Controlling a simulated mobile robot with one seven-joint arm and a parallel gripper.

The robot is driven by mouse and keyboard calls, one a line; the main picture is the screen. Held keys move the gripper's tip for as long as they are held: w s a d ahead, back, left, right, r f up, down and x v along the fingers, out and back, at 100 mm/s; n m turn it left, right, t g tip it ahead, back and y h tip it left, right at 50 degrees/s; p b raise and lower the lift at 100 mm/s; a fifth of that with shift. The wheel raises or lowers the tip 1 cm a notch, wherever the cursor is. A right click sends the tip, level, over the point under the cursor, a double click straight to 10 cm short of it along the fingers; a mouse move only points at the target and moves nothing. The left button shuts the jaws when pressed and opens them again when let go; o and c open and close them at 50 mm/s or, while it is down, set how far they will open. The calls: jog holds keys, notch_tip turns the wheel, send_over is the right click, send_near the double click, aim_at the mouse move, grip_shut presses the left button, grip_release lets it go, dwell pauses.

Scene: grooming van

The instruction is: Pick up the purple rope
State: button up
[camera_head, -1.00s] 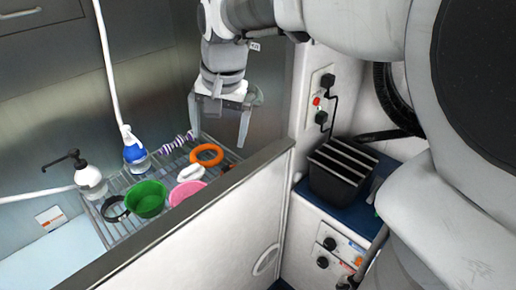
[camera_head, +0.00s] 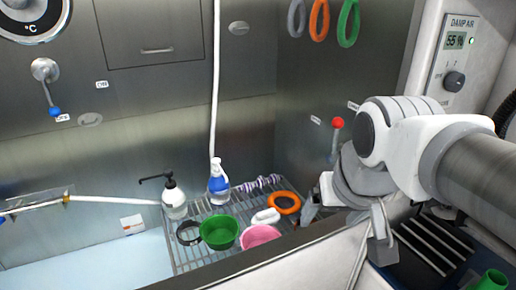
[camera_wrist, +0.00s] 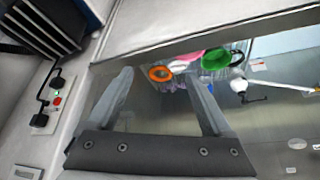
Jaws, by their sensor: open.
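The purple rope (camera_head: 262,183), striped purple and white, lies at the back of a wire rack (camera_head: 181,255) in the head view, behind an orange ring (camera_head: 286,203). My gripper (camera_head: 345,232) is to the right of the rope, apart from it, near the partition wall. In the wrist view my gripper (camera_wrist: 157,74) has its two fingers spread with nothing held.
The partition wall (camera_head: 300,262) edges the rack. A hose hangs behind.

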jog(key=w+a+r+m+p, duration=0.1)
jog(key=w+r, duration=0.3)
jog(key=w, duration=0.8)
jog(key=m+g+p, duration=0.2)
jog(key=m, duration=0.3)
send_over(262, 180)
jog(key=s, duration=0.2)
notch_tip(262, 180, down, 26)
jog(key=shift+s+a+r, duration=0.1)
jog(key=shift+s+a, duration=0.05)
jog(key=shift+n, duration=0.3)
jog(key=shift+w+x, duration=0.15)
jog(key=shift+x, duration=1.35)
jog(key=shift+w+x, duration=0.15)
jog(key=shift+x, duration=1.4)
jog(key=shift+r, duration=0.1)
grip_shut()
